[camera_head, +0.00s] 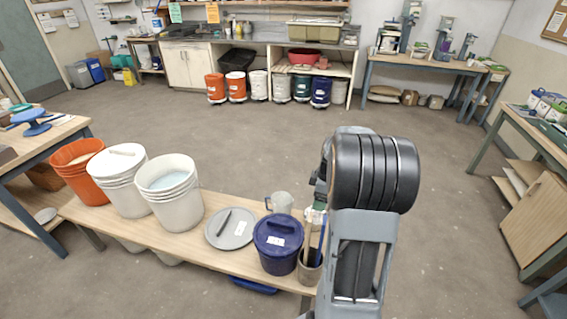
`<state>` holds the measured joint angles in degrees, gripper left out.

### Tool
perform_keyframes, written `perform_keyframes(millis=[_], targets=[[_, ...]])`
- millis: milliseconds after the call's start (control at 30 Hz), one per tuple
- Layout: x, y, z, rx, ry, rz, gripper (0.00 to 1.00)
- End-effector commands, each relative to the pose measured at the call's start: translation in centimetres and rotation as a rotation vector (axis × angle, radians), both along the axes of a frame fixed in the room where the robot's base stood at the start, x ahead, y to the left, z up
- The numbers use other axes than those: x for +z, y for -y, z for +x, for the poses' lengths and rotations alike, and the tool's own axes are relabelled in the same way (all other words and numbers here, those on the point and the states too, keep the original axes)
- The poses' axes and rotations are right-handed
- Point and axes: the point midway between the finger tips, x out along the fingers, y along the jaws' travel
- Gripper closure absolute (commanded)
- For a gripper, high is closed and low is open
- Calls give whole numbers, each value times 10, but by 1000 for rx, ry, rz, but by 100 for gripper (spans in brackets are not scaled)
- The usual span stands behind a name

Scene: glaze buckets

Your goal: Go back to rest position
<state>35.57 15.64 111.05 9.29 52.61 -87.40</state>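My arm rises at the right of the low wooden bench (150,232) in the head view, its thick black joint towards the camera. A small part of my gripper (319,190) may show just left of that joint, but its fingers are hidden, so I cannot tell whether it is open or shut. An open white bucket (178,212) with pale glaze stands on the bench, beside a lidded white bucket (125,195) and an orange bucket (76,180). A grey lid (240,222) lies flat to their right. A dark blue lidded bucket (277,262) stands near the bench's right end.
A clear pitcher (280,201) and a brown pot (309,274) with tools stand close by my arm. Side tables stand at the left (78,127) and right (503,118). The floor (270,135) behind the bench is clear up to the shelving with several buckets.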

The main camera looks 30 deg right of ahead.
Motion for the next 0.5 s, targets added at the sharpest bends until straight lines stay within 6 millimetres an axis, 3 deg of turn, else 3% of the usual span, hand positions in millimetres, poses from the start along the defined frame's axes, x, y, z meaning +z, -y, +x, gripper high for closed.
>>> perform_keyframes(millis=[267,367,500], targets=[[0,0,0,-69,-7,6,26],[-3,-1,-3,-222,-31,19,26],[-7,-18,-25,-561,-104,34,26]])
